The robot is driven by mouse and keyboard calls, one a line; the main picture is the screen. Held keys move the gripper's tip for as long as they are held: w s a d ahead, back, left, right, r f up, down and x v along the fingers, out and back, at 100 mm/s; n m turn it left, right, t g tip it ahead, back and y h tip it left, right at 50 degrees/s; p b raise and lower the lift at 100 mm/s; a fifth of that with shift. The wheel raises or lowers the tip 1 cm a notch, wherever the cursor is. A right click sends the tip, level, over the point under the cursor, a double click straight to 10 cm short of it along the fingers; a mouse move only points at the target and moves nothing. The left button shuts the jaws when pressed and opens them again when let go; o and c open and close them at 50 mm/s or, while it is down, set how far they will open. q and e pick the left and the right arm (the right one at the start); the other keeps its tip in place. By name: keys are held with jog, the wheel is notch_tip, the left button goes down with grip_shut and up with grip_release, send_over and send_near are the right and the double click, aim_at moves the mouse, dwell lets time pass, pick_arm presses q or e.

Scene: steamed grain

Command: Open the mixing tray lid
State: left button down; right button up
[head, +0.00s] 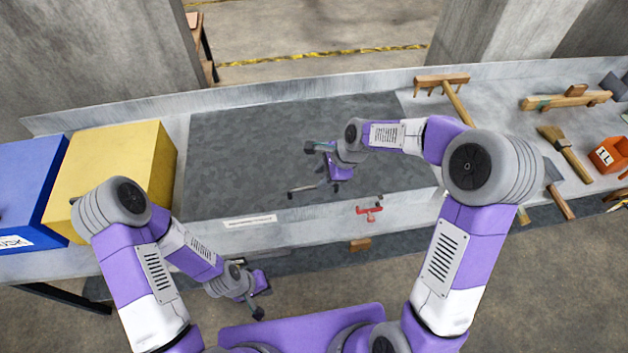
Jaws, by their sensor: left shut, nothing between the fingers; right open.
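The mixing tray is set in the middle of the grey bench, with a pale front wall (300,217) that carries a white label. A flat, mottled dark grey surface (235,165) fills it. I cannot tell whether this is the lid or the tray floor. A small red fitting (370,209) is on the front wall, right of centre. My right gripper (305,169) is open and empty over the dark surface, fingers pointing left. My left gripper (264,297) is low in front of the bench, below the label, shut and empty.
Yellow (120,170) and blue (25,180) boxes stand on the left. On the right lie a wooden-handled tool (445,82), a brush (565,150), a trowel (558,190) and an orange bin (608,154). A small wooden block (360,245) is below the red fitting.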

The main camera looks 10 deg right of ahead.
aim_at(312, 187)
jog(key=b+x, duration=0.1)
jog(key=x, duration=0.4)
jog(key=shift+a+f, duration=0.1)
jog(key=shift+f, duration=0.2)
grip_shut()
